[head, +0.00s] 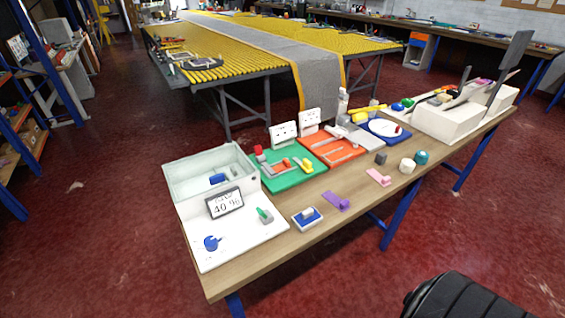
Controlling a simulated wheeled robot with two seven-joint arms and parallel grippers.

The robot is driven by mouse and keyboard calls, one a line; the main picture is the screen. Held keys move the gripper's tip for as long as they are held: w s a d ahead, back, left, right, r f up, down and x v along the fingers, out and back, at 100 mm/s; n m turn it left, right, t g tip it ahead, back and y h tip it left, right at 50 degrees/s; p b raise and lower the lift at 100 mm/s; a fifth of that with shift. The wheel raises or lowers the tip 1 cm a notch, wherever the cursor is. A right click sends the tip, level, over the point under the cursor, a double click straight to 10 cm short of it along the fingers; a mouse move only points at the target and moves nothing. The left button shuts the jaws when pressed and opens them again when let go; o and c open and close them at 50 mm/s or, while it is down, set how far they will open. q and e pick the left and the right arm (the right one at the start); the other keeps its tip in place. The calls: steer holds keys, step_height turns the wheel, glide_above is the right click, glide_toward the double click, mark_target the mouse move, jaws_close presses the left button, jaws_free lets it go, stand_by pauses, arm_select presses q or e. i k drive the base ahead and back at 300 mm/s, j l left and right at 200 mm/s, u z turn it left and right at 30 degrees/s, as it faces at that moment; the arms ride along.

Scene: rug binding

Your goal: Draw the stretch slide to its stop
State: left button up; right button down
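No part is clearly marked as the stretch slide, and I cannot tell which one it is. A green board (281,181) on the wooden table carries grey, red and yellow parts, too small to make out. Beside it, an orange board (346,159) carries grey bars. A white machine (447,122) with upright grey plates (511,66) and dark arms stands at the table's far right end. Neither of my grippers is in view.
A yellow slatted table (225,50) stands behind. A black ribbed object (470,300) is at bottom right. Red floor is clear in front.

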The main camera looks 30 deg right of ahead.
mark_target(306, 165)
steer(key=z, duration=1.3)
